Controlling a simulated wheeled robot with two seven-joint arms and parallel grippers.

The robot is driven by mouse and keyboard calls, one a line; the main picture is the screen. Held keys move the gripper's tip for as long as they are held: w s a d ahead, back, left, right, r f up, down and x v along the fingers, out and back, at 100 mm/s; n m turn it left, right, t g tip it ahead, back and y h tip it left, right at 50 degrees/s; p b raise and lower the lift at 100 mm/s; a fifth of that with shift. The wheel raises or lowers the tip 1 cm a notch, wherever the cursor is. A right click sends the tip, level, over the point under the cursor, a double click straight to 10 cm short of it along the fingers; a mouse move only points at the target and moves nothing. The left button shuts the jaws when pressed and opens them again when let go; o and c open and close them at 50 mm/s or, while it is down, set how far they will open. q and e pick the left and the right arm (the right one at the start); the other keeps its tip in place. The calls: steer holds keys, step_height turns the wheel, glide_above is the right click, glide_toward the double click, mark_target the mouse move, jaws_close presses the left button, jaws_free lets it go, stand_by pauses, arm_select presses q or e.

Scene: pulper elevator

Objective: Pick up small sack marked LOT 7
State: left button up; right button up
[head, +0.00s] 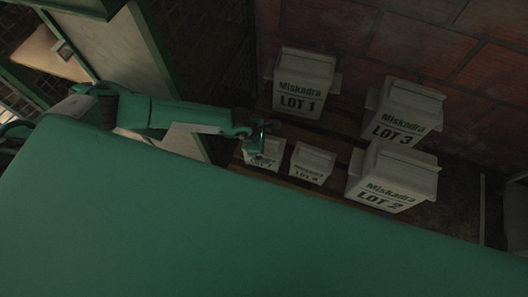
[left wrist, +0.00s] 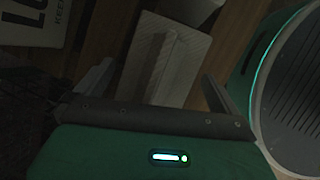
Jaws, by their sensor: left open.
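The small sack marked LOT 7 (head: 262,158) is a pale, box-like sack standing on wooden slats at the front left of the group, its label partly dim. My left gripper (head: 262,138) is open right over its top, and part of the sack is hidden behind it. In the left wrist view a pale sack with a raised top fold, likely the same sack (left wrist: 170,50), lies between and beyond the two spread fingers of my left gripper (left wrist: 158,78). I cannot tell whether the fingers touch it. My right gripper is not in view.
A similar small sack (head: 312,164) stands just right of it. Larger sacks LOT 1 (head: 303,82), LOT 3 (head: 404,112) and LOT 2 (head: 393,178) stand behind and right. A brick wall (head: 400,40) closes the back. A green-framed pale panel (head: 115,55) is at left.

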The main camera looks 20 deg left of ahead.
arm_select(q)
steer(key=shift+d+f, duration=0.1)
steer(key=shift+f, duration=0.05)
stand_by(0.3)
steer(key=c, duration=1.6)
steer(key=shift+w, duration=0.1)
steer(key=c, duration=0.3)
